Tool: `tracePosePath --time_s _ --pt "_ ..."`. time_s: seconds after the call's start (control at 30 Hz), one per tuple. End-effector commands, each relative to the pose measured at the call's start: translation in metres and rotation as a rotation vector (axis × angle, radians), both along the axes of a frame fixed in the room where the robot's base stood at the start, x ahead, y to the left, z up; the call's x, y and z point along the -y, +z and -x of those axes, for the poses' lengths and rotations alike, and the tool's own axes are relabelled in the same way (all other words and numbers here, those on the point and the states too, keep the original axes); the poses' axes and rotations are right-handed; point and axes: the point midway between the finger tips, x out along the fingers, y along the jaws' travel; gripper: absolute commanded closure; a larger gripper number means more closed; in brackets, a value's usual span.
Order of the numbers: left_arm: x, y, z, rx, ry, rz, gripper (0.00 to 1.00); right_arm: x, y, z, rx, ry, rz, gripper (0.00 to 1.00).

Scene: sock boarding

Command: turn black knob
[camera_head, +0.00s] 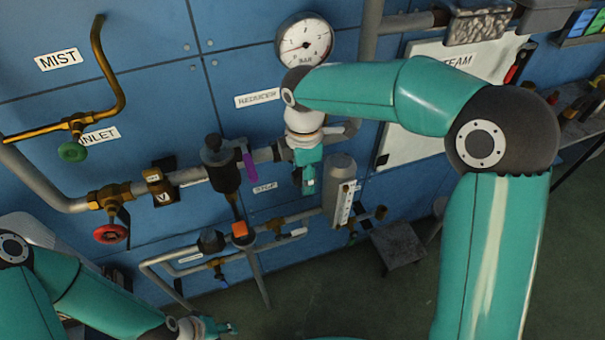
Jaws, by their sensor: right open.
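A black knob (212,142) tops the dark reducer body on the upper pipe, left of centre. A second dark cap (211,240) sits on the lower pipe. My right arm reaches in from the right, and my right gripper (308,184) points down in front of the pipework, right of the upper black knob and apart from it. It is open, with nothing visible in it. My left gripper (228,328) is low at the bottom edge, below the lower pipe. It is small and its fingers are unclear.
A purple lever (249,165) stands just right of the upper knob. A red handwheel (111,233), a green knob (72,151) and an orange cap (240,230) are on nearby pipes. A gauge (304,42) is above. A grey cylinder (338,190) stands right of my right gripper.

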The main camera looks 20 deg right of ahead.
Motion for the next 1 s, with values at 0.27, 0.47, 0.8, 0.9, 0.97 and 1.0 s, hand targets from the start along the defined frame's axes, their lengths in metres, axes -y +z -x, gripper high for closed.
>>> tracePosePath --time_s 0.27,0.47,0.8,0.9,0.97,1.0 --pt "0.0000 0.0000 0.0000 0.000 0.000 0.000 0.60 0.0000 0.0002 0.0000 0.000 0.000 0.000 0.93" --pt "0.0000 0.0000 0.0000 0.000 0.000 0.000 0.60 0.0000 0.0004 -0.0001 0.000 0.000 -0.001 1.00" --pt "0.0000 -0.0022 0.0000 0.000 0.000 0.000 0.60 0.0013 -0.0002 -0.0005 -0.001 -0.003 -0.070 1.00" --pt "0.0000 -0.0044 0.0000 0.000 0.000 0.000 0.60 0.0019 -0.0004 -0.0008 -0.002 -0.006 -0.124 1.00" --pt "0.0000 -0.0063 0.0000 0.000 0.000 0.000 0.60 0.0022 -0.0007 -0.0011 -0.002 -0.005 -0.164 1.00" --pt "0.0000 -0.0081 0.0000 0.000 0.000 0.000 0.60 0.0027 -0.0013 -0.0012 -0.003 -0.006 -0.193 1.00"
